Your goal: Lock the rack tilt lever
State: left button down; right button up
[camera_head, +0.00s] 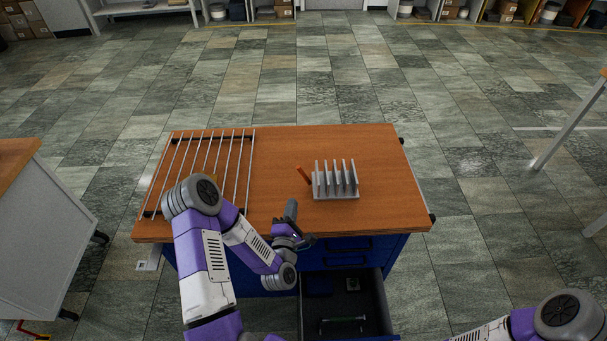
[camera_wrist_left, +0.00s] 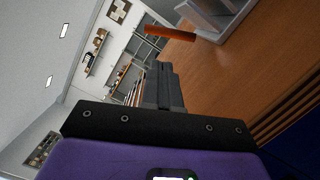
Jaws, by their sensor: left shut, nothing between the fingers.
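The grey rack (camera_head: 336,192) with several upright plates stands on the wooden tabletop, right of centre. Its orange-red lever (camera_head: 303,175) sticks out at the rack's left side, tilted up and to the left. In the left wrist view the lever (camera_wrist_left: 170,33) lies across the top, beside the rack (camera_wrist_left: 218,18). My left gripper (camera_head: 291,208) is shut and empty near the table's front edge, in front and to the left of the rack, apart from the lever. Its closed fingers (camera_wrist_left: 163,85) show in the left wrist view. My right gripper is out of view; only part of that arm shows at the lower right.
A metal wire grid (camera_head: 208,165) lies on the left of the tabletop (camera_head: 280,150). The tabletop behind and right of the rack is clear.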

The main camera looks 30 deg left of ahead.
aim_at(304, 176)
pick_arm(q)
jog(key=shift+w+a+r, duration=0.1)
jog(key=shift+a+r, duration=0.1)
jog(key=shift+r, duration=0.05)
jog(key=shift+w+a+r, duration=0.15)
jog(key=shift+w, duration=0.15)
jog(key=x, duration=0.8)
jog(key=shift+w, duration=0.1)
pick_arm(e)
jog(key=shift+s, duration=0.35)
